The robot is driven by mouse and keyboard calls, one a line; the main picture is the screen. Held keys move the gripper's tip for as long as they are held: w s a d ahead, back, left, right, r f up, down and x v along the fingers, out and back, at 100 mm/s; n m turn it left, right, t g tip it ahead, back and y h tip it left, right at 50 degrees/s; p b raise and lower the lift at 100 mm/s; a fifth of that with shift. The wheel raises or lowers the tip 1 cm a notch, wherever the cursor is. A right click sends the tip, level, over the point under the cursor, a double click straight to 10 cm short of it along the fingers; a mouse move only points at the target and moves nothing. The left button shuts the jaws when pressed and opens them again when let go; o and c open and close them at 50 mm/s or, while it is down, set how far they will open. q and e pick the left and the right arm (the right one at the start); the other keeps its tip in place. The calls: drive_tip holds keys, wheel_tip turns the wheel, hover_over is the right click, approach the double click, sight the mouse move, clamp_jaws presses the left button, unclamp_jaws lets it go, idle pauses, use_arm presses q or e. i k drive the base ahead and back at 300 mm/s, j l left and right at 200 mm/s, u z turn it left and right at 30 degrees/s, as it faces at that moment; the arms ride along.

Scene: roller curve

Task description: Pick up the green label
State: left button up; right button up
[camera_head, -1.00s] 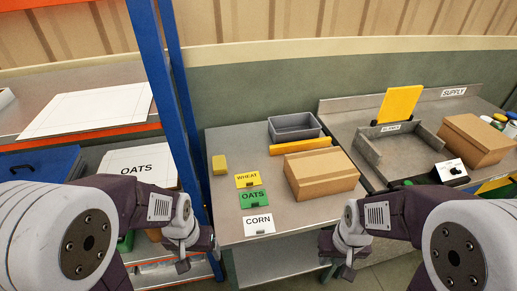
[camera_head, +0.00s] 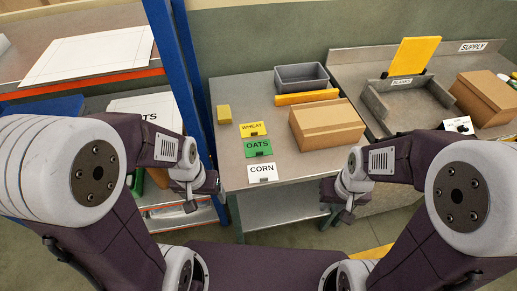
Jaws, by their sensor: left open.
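The green label (camera_head: 258,148) reads OATS and lies on the left part of the grey metal table. It is between the yellow WHEAT label (camera_head: 252,129) behind it and the white CORN label (camera_head: 262,172) in front. Each label has a small dark clip at its front edge. My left gripper (camera_head: 196,204) is open and empty, left of the table's front left corner and apart from the labels. My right gripper (camera_head: 340,216) is in front of the table's right part, away from the labels; its finger opening is not clear.
A cardboard box (camera_head: 327,126) stands right of the labels. Behind it are a grey bin (camera_head: 302,78) and a yellow bar (camera_head: 307,97). A yellow block (camera_head: 224,114) sits at the left. A blue rack post (camera_head: 190,100) rises beside the table's left edge.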

sight(261, 148)
drive_tip(key=i+l, duration=0.2)
drive_tip(key=l, duration=0.15)
drive_tip(key=i+l, duration=0.25)
drive_tip(key=i+l+u, duration=0.1)
drive_tip(key=l, duration=0.3)
drive_tip(key=i, duration=0.1)
